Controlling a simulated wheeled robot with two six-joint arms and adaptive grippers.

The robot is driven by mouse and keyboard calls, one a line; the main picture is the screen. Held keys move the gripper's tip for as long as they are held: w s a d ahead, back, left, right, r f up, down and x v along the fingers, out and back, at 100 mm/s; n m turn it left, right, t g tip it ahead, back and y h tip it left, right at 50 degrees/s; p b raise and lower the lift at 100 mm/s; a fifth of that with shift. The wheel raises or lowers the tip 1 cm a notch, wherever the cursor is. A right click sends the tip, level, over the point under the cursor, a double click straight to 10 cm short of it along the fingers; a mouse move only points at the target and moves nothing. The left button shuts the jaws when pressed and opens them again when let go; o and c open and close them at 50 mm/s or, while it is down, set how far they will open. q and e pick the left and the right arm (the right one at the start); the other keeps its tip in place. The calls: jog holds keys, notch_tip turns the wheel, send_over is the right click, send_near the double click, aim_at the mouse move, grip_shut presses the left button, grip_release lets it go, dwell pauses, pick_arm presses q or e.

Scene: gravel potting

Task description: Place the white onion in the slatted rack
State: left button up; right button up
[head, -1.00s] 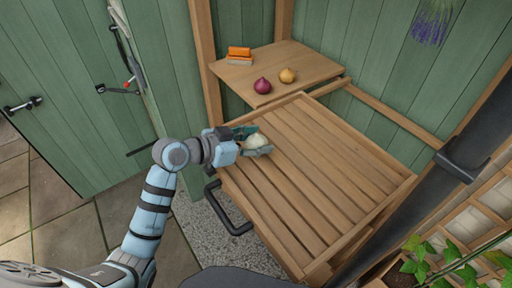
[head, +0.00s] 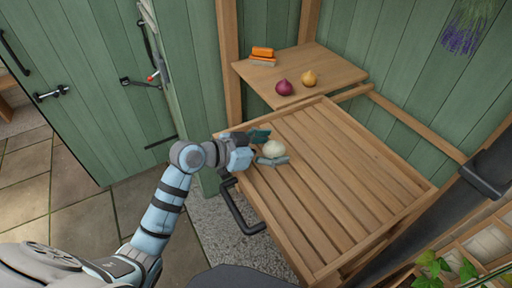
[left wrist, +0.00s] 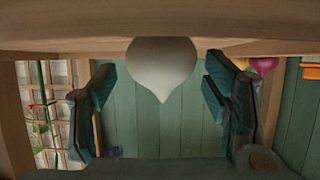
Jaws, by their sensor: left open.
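The white onion (head: 273,148) is pale and round and sits on the slats near the left edge of the slatted wooden rack (head: 340,165). My left gripper (head: 267,147) is open, with one finger on either side of the onion. In the left wrist view the scene looks upside down: the onion (left wrist: 162,65) hangs point downward between the spread fingers, with visible gaps on both sides. The wood fills the top of that view. My right gripper is not in view.
A small wooden shelf (head: 330,68) behind the rack holds a red onion (head: 284,88), a yellow onion (head: 309,77) and orange blocks (head: 262,54). A dark handle (head: 240,215) sticks out at the rack's left side. Most of the slats are clear.

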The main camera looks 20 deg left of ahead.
pick_arm(q)
jog(key=v, duration=1.1)
jog(key=shift+s+r, duration=0.1)
jog(key=shift+s, duration=0.05)
